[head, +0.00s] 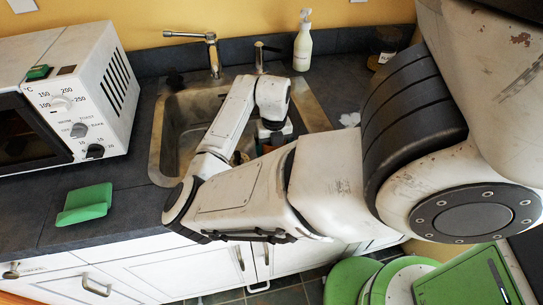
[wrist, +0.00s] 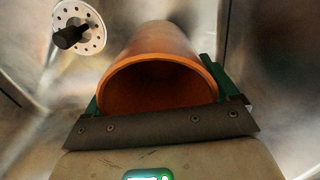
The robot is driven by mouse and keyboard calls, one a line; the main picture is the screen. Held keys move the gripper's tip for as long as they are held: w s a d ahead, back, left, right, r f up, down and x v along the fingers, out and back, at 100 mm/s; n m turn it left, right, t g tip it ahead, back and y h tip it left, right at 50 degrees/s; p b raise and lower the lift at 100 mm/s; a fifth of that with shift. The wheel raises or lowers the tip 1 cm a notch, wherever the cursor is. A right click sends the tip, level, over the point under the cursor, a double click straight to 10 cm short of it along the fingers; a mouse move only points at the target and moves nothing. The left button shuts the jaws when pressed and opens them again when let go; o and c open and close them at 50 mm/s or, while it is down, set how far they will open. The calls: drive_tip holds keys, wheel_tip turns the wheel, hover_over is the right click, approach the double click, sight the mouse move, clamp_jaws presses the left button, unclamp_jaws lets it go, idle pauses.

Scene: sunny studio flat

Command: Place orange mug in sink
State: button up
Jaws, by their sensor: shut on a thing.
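The orange mug (wrist: 158,45) fills the middle of the wrist view, its open rim facing the camera. My gripper (wrist: 152,88) is shut on it, with a green finger at each side. Metal basin walls surround the mug, and the drain (wrist: 78,27) shows at the upper left, so the mug is inside the sink. In the head view the steel sink (head: 176,122) is set in the dark counter. My arm reaches over it and hides most of my gripper and the mug. Whether the mug touches the basin floor I cannot tell.
A faucet (head: 212,55) stands behind the sink, with a white spray bottle (head: 303,45) to its right.

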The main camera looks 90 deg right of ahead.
drive_tip(key=shift+f, duration=1.85)
drive_tip(key=shift+f, duration=0.2)
drive_tip(key=o, duration=1.1)
drive_tip(key=shift+r, duration=0.15)
wheel_tip(320, 180, up, 12)
drive_tip(key=shift+r+b, duration=0.1)
drive_tip(key=shift+b, duration=0.2)
